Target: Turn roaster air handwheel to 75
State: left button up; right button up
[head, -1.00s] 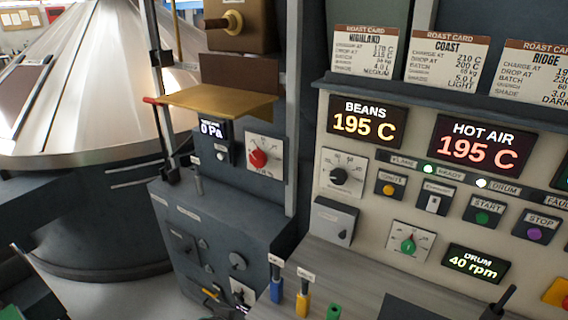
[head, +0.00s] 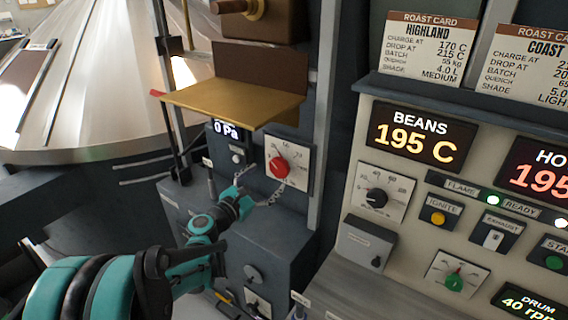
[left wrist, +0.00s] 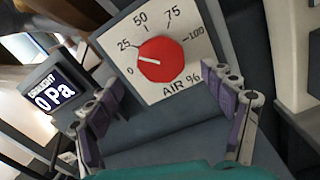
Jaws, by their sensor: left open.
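The red air handwheel (head: 279,167) sits on a white square dial plate on the dark cabinet, below the brass shelf. In the left wrist view the red handwheel (left wrist: 161,59) is large, on a scale marked 0, 25, 50, 75, 100 and "AIR %". Its white mark points left, between 0 and 25. My left gripper (head: 262,184) is open just in front of and below the handwheel, apart from it. In the left wrist view its fingers spread to both sides, below the handwheel, with nothing between them. My right gripper is not in view.
A brass shelf (head: 232,101) juts out above the dial. A display reading 0 Pa (head: 226,128) is left of it. A metal post (head: 323,130) stands to its right. The control panel (head: 345,205) with knobs and displays lies farther right.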

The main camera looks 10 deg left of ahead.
aim_at(278, 168)
pick_arm(q)
jog(key=b+x, duration=0.1)
jog(key=x, duration=0.6)
jog(key=shift+w+d, duration=0.15)
jog(key=shift+r, duration=0.1)
jog(key=c, duration=1.2)
